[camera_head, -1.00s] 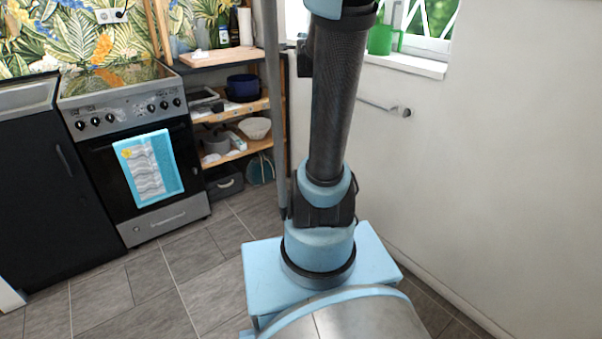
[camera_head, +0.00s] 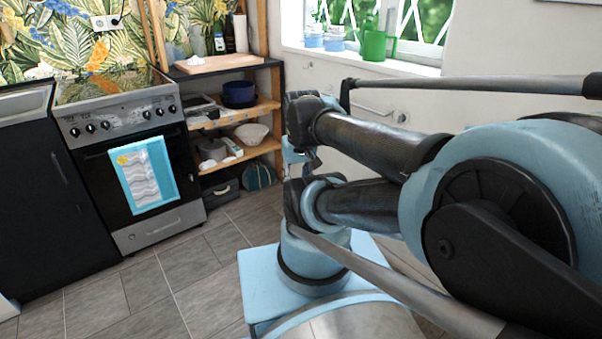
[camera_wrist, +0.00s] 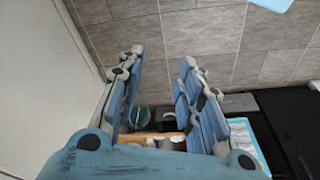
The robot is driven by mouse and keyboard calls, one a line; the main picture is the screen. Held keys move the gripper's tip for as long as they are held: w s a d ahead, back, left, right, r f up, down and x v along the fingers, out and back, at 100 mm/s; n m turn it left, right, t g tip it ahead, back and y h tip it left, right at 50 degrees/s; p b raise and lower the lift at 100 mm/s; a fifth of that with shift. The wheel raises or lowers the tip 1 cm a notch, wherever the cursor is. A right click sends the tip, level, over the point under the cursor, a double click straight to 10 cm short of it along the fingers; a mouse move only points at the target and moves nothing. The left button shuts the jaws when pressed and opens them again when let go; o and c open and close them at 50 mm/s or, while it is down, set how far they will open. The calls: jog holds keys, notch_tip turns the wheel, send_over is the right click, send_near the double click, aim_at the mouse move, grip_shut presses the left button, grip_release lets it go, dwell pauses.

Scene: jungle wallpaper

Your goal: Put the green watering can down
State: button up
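The green watering can (camera_head: 376,46) stands upright on the white windowsill (camera_head: 390,67), in front of the window, in the head view. My gripper (camera_wrist: 160,82) shows in the wrist view with its two blue jointed fingers apart and nothing held between them. It points down toward the floor and the shelf area, and the watering can is not in the wrist view. In the head view my folded arm covers the right side, and the fingers cannot be made out clearly there.
Blue-and-clear cups (camera_head: 334,42) stand left of the can on the sill. A wooden shelf (camera_head: 262,106) with bowls and pots stands below left. An oven (camera_head: 125,150) with a blue towel (camera_head: 146,172) is at left. Grey tiled floor (camera_head: 150,290) is clear in front.

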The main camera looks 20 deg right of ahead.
jog(key=m+t+h, duration=0.4)
jog(key=m+h, duration=1)
jog(key=h, duration=0.3)
send_near(393, 48)
jog(key=x, duration=0.5)
jog(key=shift+w+d+r, duration=0.1)
jog(key=shift+d+r, duration=0.05)
jog(key=shift+d, duration=0.1)
jog(key=shift+f+x, duration=0.15)
jog(key=shift+x, duration=1.1)
jog(key=shift+f+x, duration=0.1)
jog(key=shift+x, duration=1.2)
jog(key=shift+c, duration=0.6)
jog(key=shift+t, duration=0.3)
grip_shut()
